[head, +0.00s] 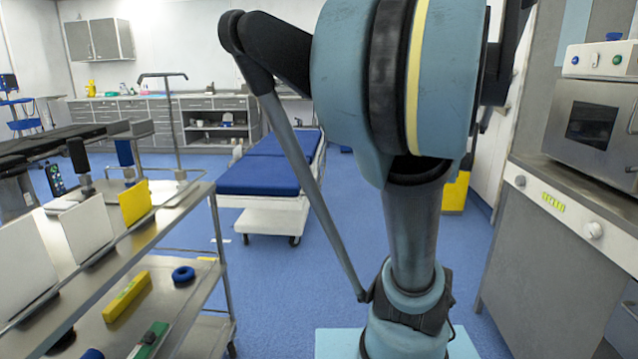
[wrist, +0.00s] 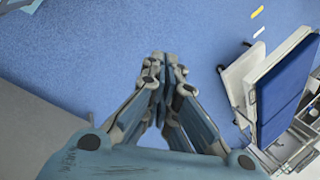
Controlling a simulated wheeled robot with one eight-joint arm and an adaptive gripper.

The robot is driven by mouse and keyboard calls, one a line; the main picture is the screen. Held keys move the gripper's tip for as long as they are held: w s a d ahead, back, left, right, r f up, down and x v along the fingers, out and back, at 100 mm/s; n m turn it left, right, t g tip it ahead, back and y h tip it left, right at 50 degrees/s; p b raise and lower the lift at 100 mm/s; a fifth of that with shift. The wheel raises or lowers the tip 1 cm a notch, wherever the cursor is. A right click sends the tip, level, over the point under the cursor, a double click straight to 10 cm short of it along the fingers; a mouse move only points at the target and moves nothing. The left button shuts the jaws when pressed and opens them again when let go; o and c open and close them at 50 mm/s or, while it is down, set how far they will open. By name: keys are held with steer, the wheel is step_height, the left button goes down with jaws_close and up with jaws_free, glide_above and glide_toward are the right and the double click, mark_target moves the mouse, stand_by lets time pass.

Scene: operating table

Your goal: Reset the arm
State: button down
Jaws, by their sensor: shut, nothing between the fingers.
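My gripper (wrist: 160,84) is in the middle of the wrist view, pointing away from the camera. Its two fingers meet at the tips, and nothing is held between them. Blue floor shows beyond the fingertips. In the head view my arm rises through the middle and right of the picture, with a large blue-grey joint close to the camera. The gripper itself cannot be made out in the head view.
A metal shelf cart (head: 165,240) stands at left, holding white panels, a yellow block (head: 134,203) and a blue ring (head: 183,274). A blue-topped bed (head: 262,174) stands behind. A steel oven-like machine (head: 590,120) stands at right. Blue floor (head: 275,290) is clear between.

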steer(key=s+a+f+n+g+h, duration=0.1)
steer(key=s+a+f+n+h, duration=0.1)
steer(key=s+a+f+n, duration=0.2)
steer(key=s+f+n, duration=0.3)
steer(key=s+n, duration=0.2)
steer(key=shift+s+h, duration=0.4)
steer(key=c, duration=2.2)
jaws_free()
steer(key=shift+s+f+n, duration=0.35)
steer(key=shift+s+n, duration=0.05)
steer(key=shift+n, duration=0.4)
steer(key=shift+c, duration=0.2)
steer(key=o, duration=0.6)
